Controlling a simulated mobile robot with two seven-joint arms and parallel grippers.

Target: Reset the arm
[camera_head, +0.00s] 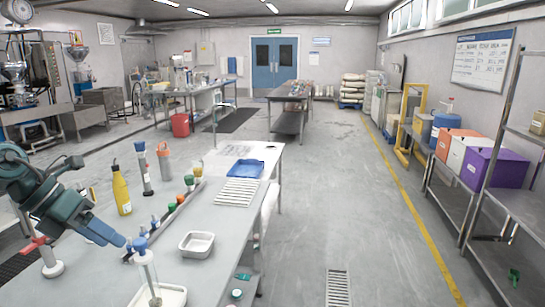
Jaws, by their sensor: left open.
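My left arm comes in from the left over the near table. Its gripper (118,238) is open and points right and down, close to a blue-topped clear upright tool (148,270). I cannot tell whether the fingers touch it. That tool stands in a white tray (172,297) at the front edge of the picture. My right gripper is not in view.
On the near table are a yellow bottle (122,190), a white square dish (197,244), a blue tray (246,168), a striped white rack (238,191) and a row of small coloured-topped items (172,208). Open floor (350,200) lies to the right, before shelves with coloured boxes (495,167).

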